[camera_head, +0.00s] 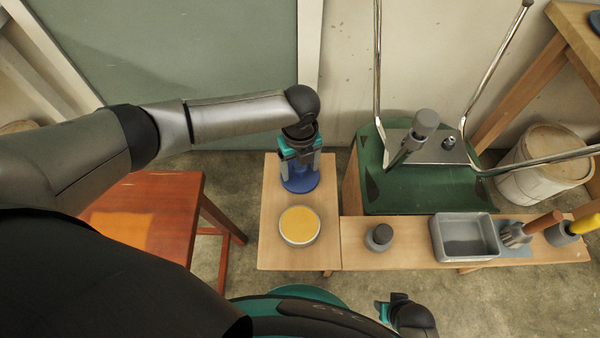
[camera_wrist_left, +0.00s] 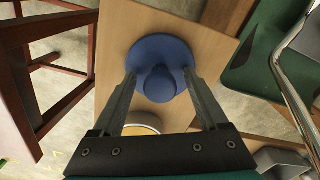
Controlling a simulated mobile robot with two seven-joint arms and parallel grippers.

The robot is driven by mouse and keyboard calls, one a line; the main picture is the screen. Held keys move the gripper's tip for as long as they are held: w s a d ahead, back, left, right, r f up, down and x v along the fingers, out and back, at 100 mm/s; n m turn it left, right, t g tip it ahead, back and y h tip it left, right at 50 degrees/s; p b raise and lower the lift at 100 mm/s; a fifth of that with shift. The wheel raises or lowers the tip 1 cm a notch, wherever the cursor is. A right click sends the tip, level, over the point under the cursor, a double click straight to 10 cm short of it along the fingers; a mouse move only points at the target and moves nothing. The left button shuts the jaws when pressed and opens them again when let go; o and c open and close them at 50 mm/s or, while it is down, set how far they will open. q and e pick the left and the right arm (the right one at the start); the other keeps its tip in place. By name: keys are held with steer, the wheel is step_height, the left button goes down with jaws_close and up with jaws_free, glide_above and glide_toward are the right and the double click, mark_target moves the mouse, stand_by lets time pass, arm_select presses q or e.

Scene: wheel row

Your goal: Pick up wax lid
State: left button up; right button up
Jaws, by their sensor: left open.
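The wax lid is a blue disc with a round knob (camera_wrist_left: 160,84), lying on a light wooden bench top. In the head view the lid (camera_head: 300,184) is partly hidden beneath my left gripper (camera_head: 299,164). My left gripper is open and points down at the lid. In the left wrist view its fingertips (camera_wrist_left: 159,76) appear on either side of the knob, with gaps; whether they are down at knob height I cannot tell. An open round tin of yellow wax (camera_head: 299,226) stands just in front of the lid. My right gripper (camera_head: 400,312) shows only partly at the bottom edge.
A low bench (camera_head: 350,248) to the right holds a dark knobbed weight (camera_head: 379,237), a grey tray (camera_head: 464,252) and brushes (camera_head: 530,230). A green seat (camera_head: 420,190) with metal legs stands behind it. A red-brown stool (camera_head: 150,215) stands left.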

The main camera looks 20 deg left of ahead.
arm_select(q)
steer(key=shift+f, duration=0.1)
steer(key=shift+c, duration=0.4)
jaws_close()
